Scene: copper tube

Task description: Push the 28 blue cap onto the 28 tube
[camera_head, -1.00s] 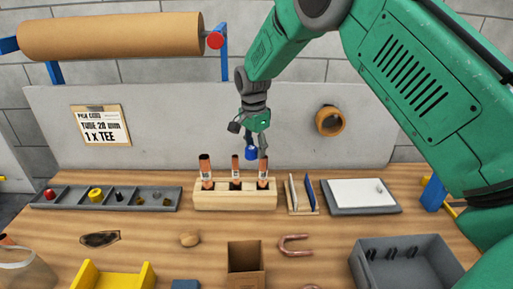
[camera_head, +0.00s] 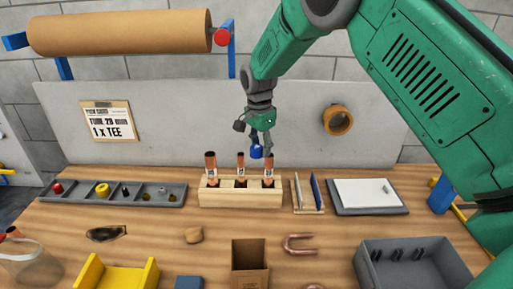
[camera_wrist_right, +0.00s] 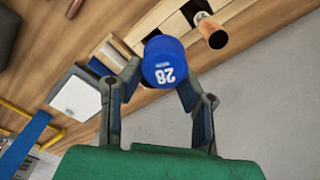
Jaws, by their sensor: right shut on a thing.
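My right gripper (camera_head: 257,150) is shut on the blue cap (camera_head: 256,153), which reads "28" in the right wrist view (camera_wrist_right: 165,62). Three copper tubes with pale labels stand upright in a wooden rack (camera_head: 240,199): the left tube (camera_head: 210,165), the middle tube (camera_head: 240,168) and the right tube (camera_head: 268,168). In the head view the cap shows between the tops of the middle and right tubes. In the wrist view one tube (camera_wrist_right: 213,34) shows clear of the cap, and the cap hides most of another. I cannot read the tube labels. My left gripper is out of view.
A grey compartment tray (camera_head: 115,202) lies left of the rack. A small stand with thin panels (camera_head: 307,192) and a white-topped grey tray (camera_head: 368,196) are to its right. A cardboard box (camera_head: 249,266), a copper bend (camera_head: 300,244) and a grey bin (camera_head: 410,245) lie in front.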

